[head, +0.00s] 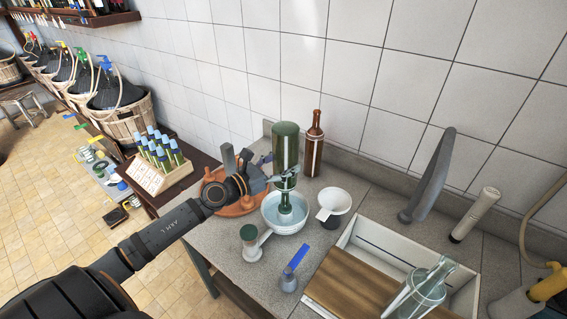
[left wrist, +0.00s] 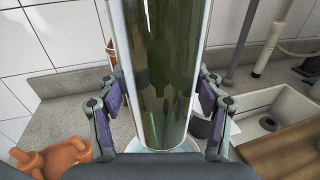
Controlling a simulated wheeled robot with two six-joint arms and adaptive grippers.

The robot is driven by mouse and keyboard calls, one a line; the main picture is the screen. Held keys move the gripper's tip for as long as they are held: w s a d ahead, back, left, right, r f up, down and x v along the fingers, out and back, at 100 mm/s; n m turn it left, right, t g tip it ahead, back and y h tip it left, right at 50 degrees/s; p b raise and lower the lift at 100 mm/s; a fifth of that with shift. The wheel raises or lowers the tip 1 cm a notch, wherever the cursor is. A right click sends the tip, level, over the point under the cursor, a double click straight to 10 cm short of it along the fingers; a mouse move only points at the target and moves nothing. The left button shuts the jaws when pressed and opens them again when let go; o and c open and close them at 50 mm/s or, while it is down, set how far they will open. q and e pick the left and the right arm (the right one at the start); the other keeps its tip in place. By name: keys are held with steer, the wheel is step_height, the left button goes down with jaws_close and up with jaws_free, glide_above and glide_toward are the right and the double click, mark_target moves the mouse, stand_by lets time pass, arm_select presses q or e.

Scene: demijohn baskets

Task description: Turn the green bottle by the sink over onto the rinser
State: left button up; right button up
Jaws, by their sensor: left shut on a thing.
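The green bottle (head: 286,142) is upside down and close to upright, its wide body up and its dark neck pointing down into the white bowl of the rinser (head: 284,222). Whether the neck rests on the rinser or hangs just above it, I cannot tell. My left gripper (head: 284,178) is shut on the bottle from the left, above the bowl. In the left wrist view the bottle (left wrist: 160,70) fills the space between the fingers, and the pale rinser shows only slightly below it. My right gripper is not in view.
A brown bottle (head: 314,145) stands behind, and a terracotta dish (head: 238,205) lies beside my gripper. A white funnel (head: 334,203) is close right of the rinser. The sink (head: 345,243) holds a wooden board (head: 350,280) and clear glassware (head: 420,290). A blue-handled brush (head: 293,265) is in front.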

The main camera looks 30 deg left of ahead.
arm_select(q)
steer(key=shift+f, duration=0.15)
steer(key=o, duration=1.7)
steer(key=shift+c, duration=0.2)
steer(key=shift+f, duration=0.1)
